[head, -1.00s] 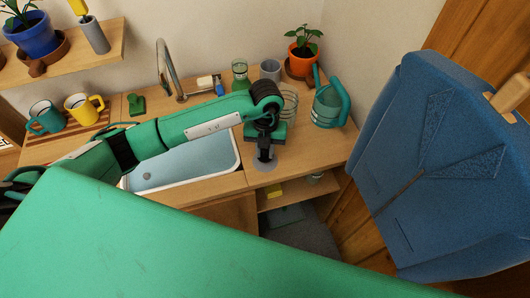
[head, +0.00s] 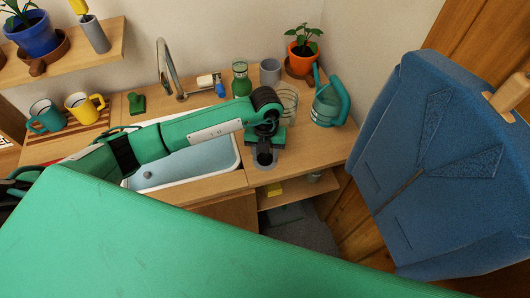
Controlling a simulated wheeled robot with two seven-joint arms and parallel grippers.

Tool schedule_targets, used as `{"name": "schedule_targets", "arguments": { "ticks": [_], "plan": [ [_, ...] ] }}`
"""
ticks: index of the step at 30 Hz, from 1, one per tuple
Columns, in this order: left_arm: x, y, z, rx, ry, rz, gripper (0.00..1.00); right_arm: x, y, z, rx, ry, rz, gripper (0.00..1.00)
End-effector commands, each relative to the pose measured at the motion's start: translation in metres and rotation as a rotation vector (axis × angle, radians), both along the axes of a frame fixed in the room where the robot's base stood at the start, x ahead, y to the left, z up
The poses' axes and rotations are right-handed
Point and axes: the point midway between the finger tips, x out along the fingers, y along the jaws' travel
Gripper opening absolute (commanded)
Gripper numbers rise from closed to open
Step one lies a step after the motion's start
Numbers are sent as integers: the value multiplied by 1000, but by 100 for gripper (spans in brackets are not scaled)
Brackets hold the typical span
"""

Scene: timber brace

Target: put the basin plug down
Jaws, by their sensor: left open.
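My left gripper (head: 265,158) is open and points down, low over the wooden counter just right of the basin, close to the front edge. The basin plug looks like the small grey disc (head: 266,167) at the fingertips, resting on the counter. The fingers hide most of it, and I cannot tell whether they touch it. The white basin (head: 197,163) lies to the left, with its drain hole (head: 148,175) showing uncovered. My right gripper is not in view.
A glass (head: 288,103), a teal watering can (head: 329,104) and a grey cup (head: 270,71) stand behind the gripper. A blue jacket (head: 425,165) hangs at right. The counter right of the gripper (head: 318,148) is clear.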

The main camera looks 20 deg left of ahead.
Motion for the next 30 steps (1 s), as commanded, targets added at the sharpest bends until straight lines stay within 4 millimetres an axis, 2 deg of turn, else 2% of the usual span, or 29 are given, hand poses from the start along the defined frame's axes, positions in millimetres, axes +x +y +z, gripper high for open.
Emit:
{"name": "schedule_targets", "arguments": {
  "ticks": [5,11,18,23,30],
  "plan": [
    [4,0,23,-1,-5,-2,44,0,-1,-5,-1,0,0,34],
    [9,1,67,-2,-6,-1,44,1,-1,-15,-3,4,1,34],
    [14,2,108,-1,-3,-1,44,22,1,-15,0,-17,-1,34],
    [14,3,119,-1,-1,1,44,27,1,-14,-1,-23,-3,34],
    [14,2,121,-1,0,0,44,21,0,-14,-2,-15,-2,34]
  ]
}}
